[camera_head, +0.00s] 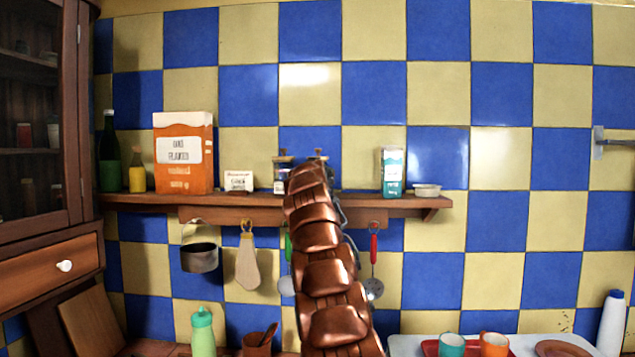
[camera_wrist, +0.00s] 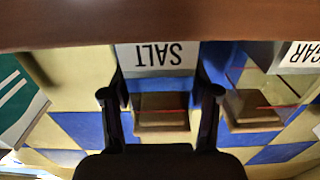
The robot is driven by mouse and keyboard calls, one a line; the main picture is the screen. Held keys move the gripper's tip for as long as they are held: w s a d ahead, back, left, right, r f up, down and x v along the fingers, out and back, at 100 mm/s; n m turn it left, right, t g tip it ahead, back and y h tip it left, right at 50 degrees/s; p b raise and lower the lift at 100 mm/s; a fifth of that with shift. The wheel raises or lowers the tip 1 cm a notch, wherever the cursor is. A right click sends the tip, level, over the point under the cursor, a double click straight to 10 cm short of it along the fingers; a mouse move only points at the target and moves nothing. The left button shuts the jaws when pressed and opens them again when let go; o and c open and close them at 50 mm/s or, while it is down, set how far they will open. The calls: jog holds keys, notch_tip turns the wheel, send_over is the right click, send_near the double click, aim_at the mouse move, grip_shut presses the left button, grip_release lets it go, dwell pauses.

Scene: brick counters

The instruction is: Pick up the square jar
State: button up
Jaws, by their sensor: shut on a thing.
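A square clear jar (camera_wrist: 155,57) with a white SALT label and a brown wooden lid stands between my fingers in the wrist view, which is upside down. My gripper (camera_wrist: 160,93) is shut on it, one finger at each side. A brown band hides the jar's base, so I cannot tell whether it touches the shelf. In the head view my copper-coloured arm hides most of the jar and the gripper.
A second square jar (camera_wrist: 252,105), its label ending in GAR, is close beside it. The wooden shelf (camera_head: 140,199) also holds an orange box (camera_head: 183,180), bottles, a teal box (camera_head: 392,172) and a small tin (camera_head: 427,190). Utensils and a pot (camera_head: 199,258) hang below.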

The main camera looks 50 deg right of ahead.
grip_shut()
jog(key=shift+r, duration=0.2)
dwell(0.3)
jog(key=shift+r+p, duration=1.15)
jog(key=shift+r, duration=0.5)
jog(key=shift+s+d+f, duration=0.1)
jog(key=shift+s, duration=0.15)
jog(key=s+b, duration=0.3)
jog(key=shift+s+a, duration=0.2)
jog(key=shift+a, duration=0.05)
jog(key=s+a+r+b, duration=0.1)
jog(key=s+b, duration=0.3)
jog(key=s, duration=0.8)
jog(key=shift+r, duration=0.25)
